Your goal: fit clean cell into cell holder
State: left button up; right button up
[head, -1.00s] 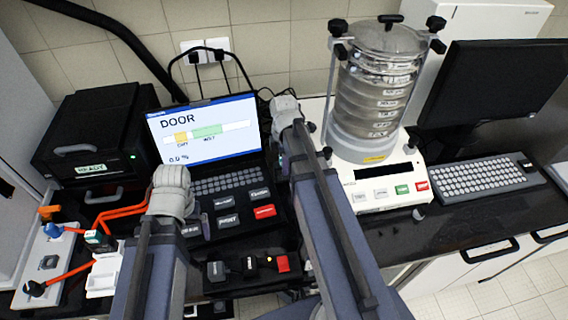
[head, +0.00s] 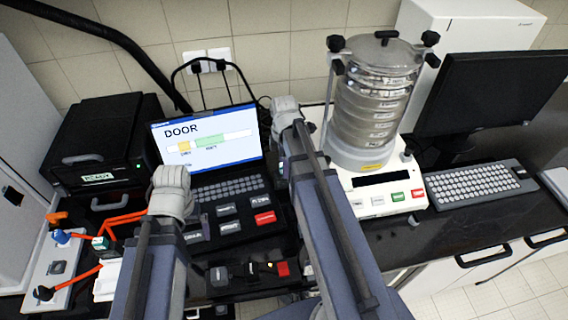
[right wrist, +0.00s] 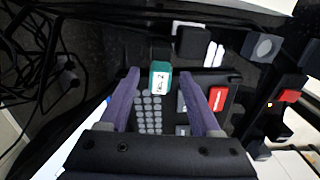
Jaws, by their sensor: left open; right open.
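A small teal block with a white label (right wrist: 160,80) shows in the right wrist view, beyond and between the spread fingers of my right gripper (right wrist: 163,102). It looks like a cell, but its label is too blurred to read. In the head view a small teal and white block (head: 101,243) sits by the orange hoses at the left; I cannot tell if it is the same piece. My right gripper (head: 281,160) is open and mostly hidden by its arm near the laptop. My left gripper (head: 203,222) is open, largely hidden behind its wrist. I cannot pick out the cell holder with certainty.
A laptop (head: 208,140) shows "DOOR". A black instrument (head: 92,145) stands at the left and a sieve shaker (head: 375,100) at the right. A keyboard (head: 480,192) and monitor (head: 485,100) are further right. Orange hoses (head: 122,218) lie at the left.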

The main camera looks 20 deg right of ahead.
notch_tip(320, 180, up, 9)
jog(key=p, duration=0.7)
jog(key=shift+f, duration=0.15)
jog(key=shift+f, duration=0.1)
